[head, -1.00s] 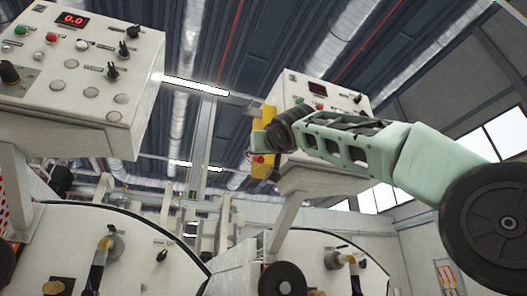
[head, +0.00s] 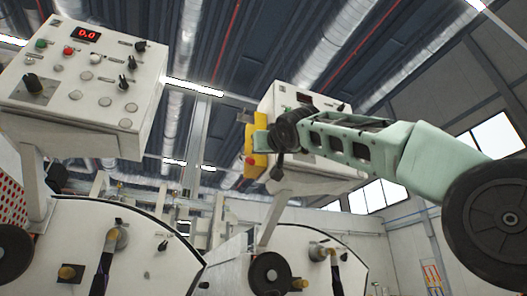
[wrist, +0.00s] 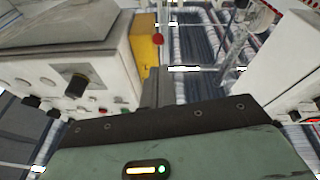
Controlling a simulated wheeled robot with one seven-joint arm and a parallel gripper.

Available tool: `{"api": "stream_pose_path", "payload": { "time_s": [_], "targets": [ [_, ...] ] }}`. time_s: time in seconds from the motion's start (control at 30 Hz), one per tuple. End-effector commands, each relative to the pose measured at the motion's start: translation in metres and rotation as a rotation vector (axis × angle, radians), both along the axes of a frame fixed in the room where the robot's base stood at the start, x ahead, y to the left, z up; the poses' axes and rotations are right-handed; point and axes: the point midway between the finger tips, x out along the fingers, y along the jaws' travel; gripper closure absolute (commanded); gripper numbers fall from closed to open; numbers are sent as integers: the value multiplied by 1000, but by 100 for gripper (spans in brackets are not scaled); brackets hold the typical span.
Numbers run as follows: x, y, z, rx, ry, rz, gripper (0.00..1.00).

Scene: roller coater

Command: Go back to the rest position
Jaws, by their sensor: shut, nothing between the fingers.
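My pale green arm (head: 350,145) reaches in from the right in the head view. Its dark wrist is in front of the left edge of the right control box (head: 320,172). My gripper (head: 277,172) shows as a small dark shape pointing down beside that box, with nothing seen in it. In the wrist view my gripper (wrist: 150,88) is a narrow dark shape with its fingers together. I cannot tell how near it is to the box.
A yellow housing with a red button (head: 250,161) is on the right box's left side. A left control box (head: 140,85) with a red display and knobs stands on a post. White curved machine covers (head: 75,225) are below. Open space lies between the boxes.

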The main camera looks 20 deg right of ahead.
Motion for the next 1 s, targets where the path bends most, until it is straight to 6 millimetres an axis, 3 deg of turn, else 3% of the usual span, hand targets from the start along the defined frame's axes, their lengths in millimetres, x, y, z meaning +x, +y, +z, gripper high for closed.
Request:
{"api": "stream_pose_path", "payload": {
  "time_s": [0.4,0.47,0.57,0.67,0.8,1.0],
  "targets": [
    [0,0,1,1,-1,1,100],
    [2,3,-4,0,11,6,100],
    [13,15,-28,-3,72,31,100],
    [29,38,-76,-14,185,81,100],
    [42,80,-168,-36,394,164,100],
    [26,132,-303,-81,688,272,100]
  ]
}}
